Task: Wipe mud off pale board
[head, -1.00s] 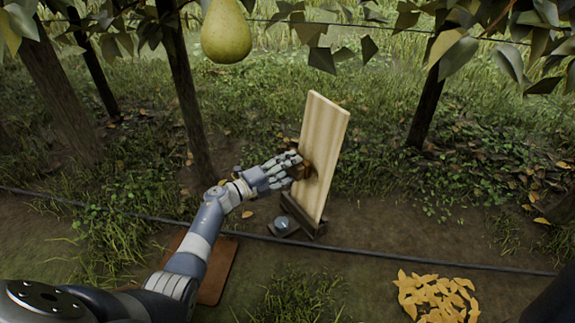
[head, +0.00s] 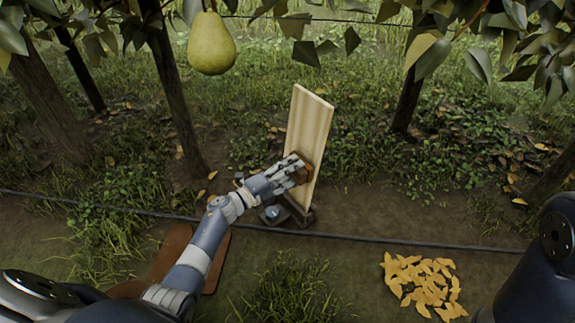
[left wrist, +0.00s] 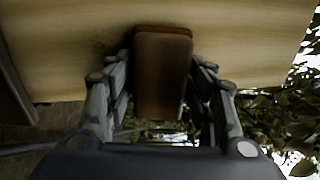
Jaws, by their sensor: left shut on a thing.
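The pale board (head: 308,130) stands upright, leaning slightly, on a dark base (head: 299,218) on the ground. It fills the upper part of the left wrist view (left wrist: 235,45). My left gripper (head: 297,170) is shut on a brown block-like wiper (left wrist: 163,75), which is against or very close to the board's face. The wiper shows partly in the head view (head: 306,172), behind the fingers. A faint darker smudge (left wrist: 103,44) shows on the board beside the wiper; I cannot tell whether it is mud or shadow. My right gripper is out of view.
A dark hose or wire (head: 400,241) runs low across the ground. A yellow leaf pile (head: 422,284) lies at lower right. A brown mat (head: 217,262) lies under my left arm. A pear (head: 211,44) hangs at upper left. Trunks stand behind.

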